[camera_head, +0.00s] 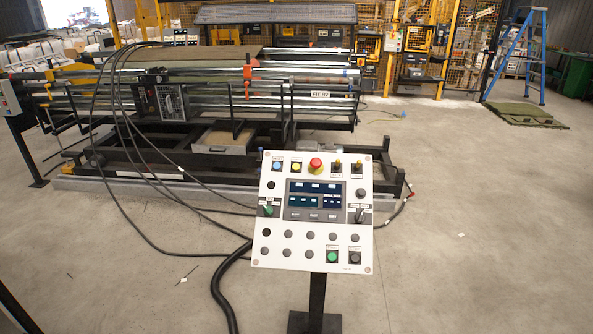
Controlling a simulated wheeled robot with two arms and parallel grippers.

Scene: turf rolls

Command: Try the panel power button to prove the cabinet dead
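A white control panel (278,238) stands on a dark post (317,292) at the middle front. A red mushroom button (316,165) is at its top, with a blue button (277,166) and a yellow button (296,167) to its left. A green button (332,257) and a dark button (355,257) are at the lower right. A small screen (315,200) in the centre is lit. Several dark knobs and switches fill the rest. The labels are too small to read, so I cannot tell which button is power. Neither of my grippers shows.
A long roller machine (200,110) stands behind the panel, with black cables (150,150) looping to the floor. A blue stepladder (517,60) and a turf stack (524,115) are at the back right. The concrete floor (480,220) on the right is mostly clear.

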